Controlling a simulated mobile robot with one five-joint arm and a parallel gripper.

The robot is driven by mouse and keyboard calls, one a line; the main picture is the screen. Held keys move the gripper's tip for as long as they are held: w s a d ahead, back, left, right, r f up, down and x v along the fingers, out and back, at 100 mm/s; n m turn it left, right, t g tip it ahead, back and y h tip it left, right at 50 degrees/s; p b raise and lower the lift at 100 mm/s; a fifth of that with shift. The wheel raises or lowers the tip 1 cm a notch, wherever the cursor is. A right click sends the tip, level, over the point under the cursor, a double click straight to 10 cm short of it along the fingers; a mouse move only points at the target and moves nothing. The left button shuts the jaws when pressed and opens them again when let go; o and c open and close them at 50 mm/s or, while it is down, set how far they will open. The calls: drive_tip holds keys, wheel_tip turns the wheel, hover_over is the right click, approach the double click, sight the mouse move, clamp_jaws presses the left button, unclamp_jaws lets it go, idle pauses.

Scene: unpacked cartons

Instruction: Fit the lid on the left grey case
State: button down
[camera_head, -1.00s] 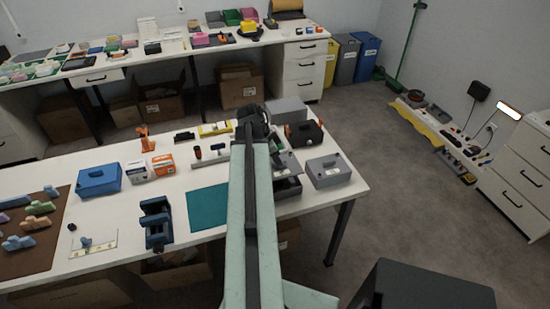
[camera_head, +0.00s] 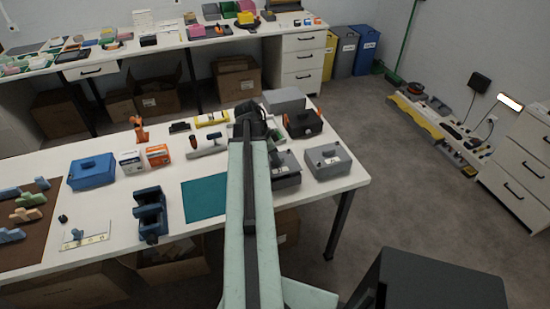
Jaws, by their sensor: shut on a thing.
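The left grey case (camera_head: 287,182) stands near the front right of the white table, partly hidden behind my arm. Its grey lid (camera_head: 287,161) shows just over it, covering the dark inside. Whether the lid is seated or a little above the rim I cannot tell. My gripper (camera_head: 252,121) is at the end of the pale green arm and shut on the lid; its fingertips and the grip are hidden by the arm. A second grey case (camera_head: 328,161) with a handled lid stands just right of it.
A black and orange case (camera_head: 303,123) and a grey box (camera_head: 284,101) stand behind. A teal mat (camera_head: 205,198) lies left of the arm, with a blue clamp-like holder (camera_head: 151,213) and a blue case (camera_head: 91,172) further left. The table's right edge is near the grey cases.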

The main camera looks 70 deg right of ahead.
drive_tip(key=shift+f+b, duration=1.05)
drive_tip(key=shift+f, duration=0.1)
drive_tip(key=c, duration=1.4)
unclamp_jaws()
drive_tip(key=shift+r, duration=0.15)
drive_tip(key=p+v, duration=0.7)
drive_tip(key=v, duration=0.1)
drive_tip(key=shift+p, duration=0.3)
drive_tip(key=shift+f, duration=0.2)
